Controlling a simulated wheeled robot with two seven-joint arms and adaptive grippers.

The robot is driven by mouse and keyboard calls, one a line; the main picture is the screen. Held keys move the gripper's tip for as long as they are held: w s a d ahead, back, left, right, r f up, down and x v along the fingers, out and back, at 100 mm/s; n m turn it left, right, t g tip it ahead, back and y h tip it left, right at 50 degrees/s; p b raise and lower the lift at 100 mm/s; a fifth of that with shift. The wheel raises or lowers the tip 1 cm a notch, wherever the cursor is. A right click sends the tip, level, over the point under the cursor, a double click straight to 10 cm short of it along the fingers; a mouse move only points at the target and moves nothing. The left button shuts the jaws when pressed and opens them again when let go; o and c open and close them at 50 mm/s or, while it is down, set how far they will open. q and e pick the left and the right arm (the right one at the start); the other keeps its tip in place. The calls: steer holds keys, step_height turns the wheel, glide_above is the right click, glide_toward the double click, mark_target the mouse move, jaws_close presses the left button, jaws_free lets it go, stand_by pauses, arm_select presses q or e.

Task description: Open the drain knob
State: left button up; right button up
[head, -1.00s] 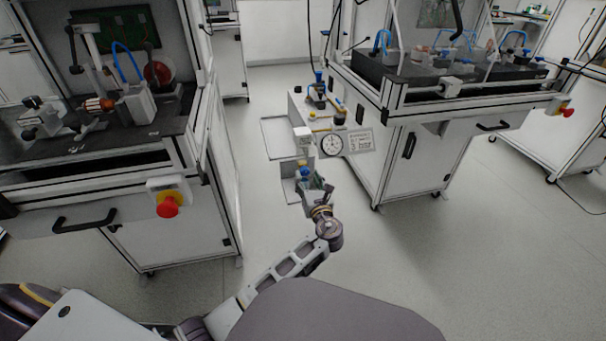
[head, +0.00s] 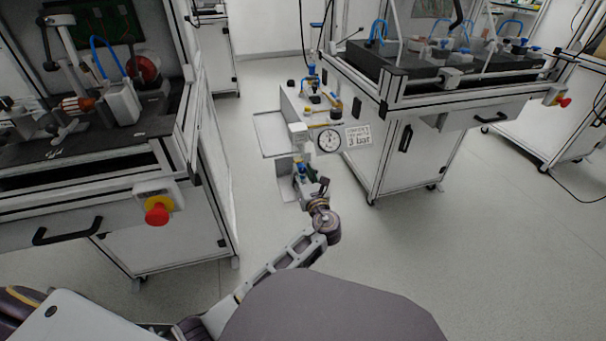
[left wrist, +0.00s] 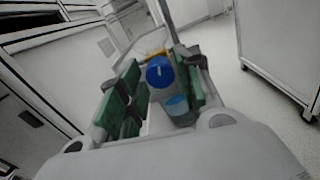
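A blue knob (left wrist: 159,74) sits on a grey and blue filter body (left wrist: 180,108) in the left wrist view. The knob is between the two green-padded fingers of my left gripper (left wrist: 160,90). The fingers stand apart with the knob and body between them; I see a gap at the left finger, and the right finger is close to the body. In the head view my left gripper (head: 312,182) is beside the small unit below the gauge (head: 329,141), and the knob there is mostly hidden. My right gripper does not show.
A sign reading 3 bar (head: 359,137) is right of the gauge. A white cabinet (head: 400,165) stands to the right, and a bench with a red emergency button (head: 158,213) to the left. Open floor (head: 320,270) lies between them.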

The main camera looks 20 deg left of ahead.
arm_select(q)
steer(key=c, duration=0.6)
steer(key=shift+o, duration=0.2)
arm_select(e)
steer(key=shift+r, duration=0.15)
arm_select(q)
steer(key=shift+r+n+p, duration=0.1)
steer(key=shift+n+p, duration=0.6)
steer(key=shift+p, duration=0.2)
steer(key=shift+n+p, duration=0.7)
steer(key=shift+n, duration=0.3)
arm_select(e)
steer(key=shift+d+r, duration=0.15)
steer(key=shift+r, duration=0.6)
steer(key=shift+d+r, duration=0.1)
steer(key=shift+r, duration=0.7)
arm_select(q)
steer(key=o, duration=1)
steer(key=shift+o, duration=0.2)
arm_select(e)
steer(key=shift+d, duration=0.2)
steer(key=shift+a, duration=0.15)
